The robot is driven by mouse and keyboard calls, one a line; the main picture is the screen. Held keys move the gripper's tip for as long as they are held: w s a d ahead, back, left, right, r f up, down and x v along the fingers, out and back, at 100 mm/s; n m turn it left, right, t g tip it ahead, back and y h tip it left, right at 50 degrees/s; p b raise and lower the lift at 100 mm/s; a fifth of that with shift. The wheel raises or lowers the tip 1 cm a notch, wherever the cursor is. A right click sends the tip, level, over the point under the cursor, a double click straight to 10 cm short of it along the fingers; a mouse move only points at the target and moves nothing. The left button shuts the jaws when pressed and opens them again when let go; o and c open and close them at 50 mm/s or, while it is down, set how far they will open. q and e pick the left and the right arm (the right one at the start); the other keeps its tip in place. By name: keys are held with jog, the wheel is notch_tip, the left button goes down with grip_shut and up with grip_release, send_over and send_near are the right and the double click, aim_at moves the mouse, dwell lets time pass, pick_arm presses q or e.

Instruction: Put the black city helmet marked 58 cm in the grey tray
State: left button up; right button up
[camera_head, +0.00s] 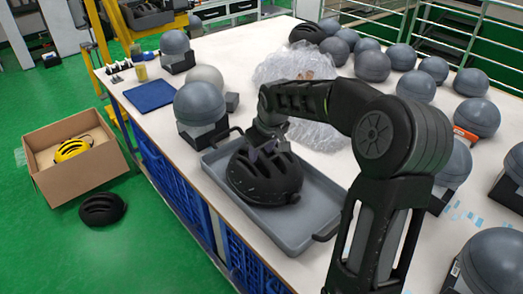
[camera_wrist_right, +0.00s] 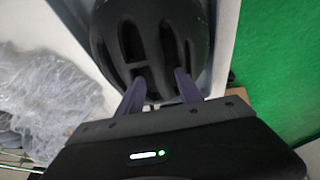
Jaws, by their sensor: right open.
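A black helmet (camera_head: 264,180) with long vents sits in the grey tray (camera_head: 300,231) near the table's front edge. It also fills the top of the right wrist view (camera_wrist_right: 150,45). No size mark can be read on it. My right gripper (camera_head: 262,150) is just above the helmet's top. Its two purple fingers (camera_wrist_right: 160,88) are apart, with the helmet's shell beyond them. Whether the fingertips touch the shell cannot be told. My left gripper is not in view.
Grey headforms (camera_head: 199,103) stand around the table. Crumpled clear plastic (camera_head: 316,134) lies behind the tray. Another black helmet (camera_head: 307,32) is at the back. A blue mat (camera_head: 149,96) lies to the left. On the floor are a cardboard box (camera_head: 45,187) with a yellow helmet and a black helmet (camera_head: 102,209).

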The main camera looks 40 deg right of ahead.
jog(key=v, duration=1.2)
jog(key=shift+b, duration=0.35)
